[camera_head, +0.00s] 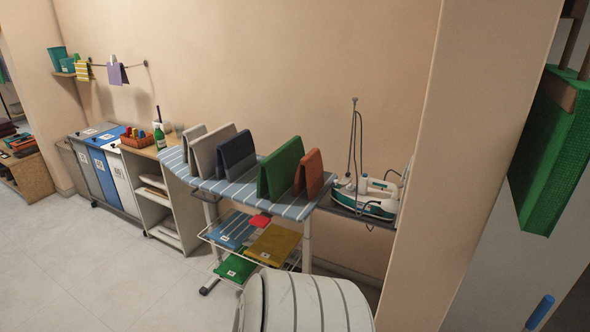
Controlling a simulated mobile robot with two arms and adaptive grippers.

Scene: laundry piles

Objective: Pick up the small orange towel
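A small orange-brown folded towel (310,174) stands tent-like near the right end of a blue-and-white striped ironing board (240,192). It is right beside a larger green folded towel (281,168). Navy, grey and white folded towels stand in a row further left on the board. Neither of my grippers is in view.
A steam iron station (367,198) with a tall cord holder sits right of the board. A wire rack below the board holds folded blue, mustard (273,244), green and red cloths. A wall edge (455,150) rises at right. The floor (90,270) at left is clear.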

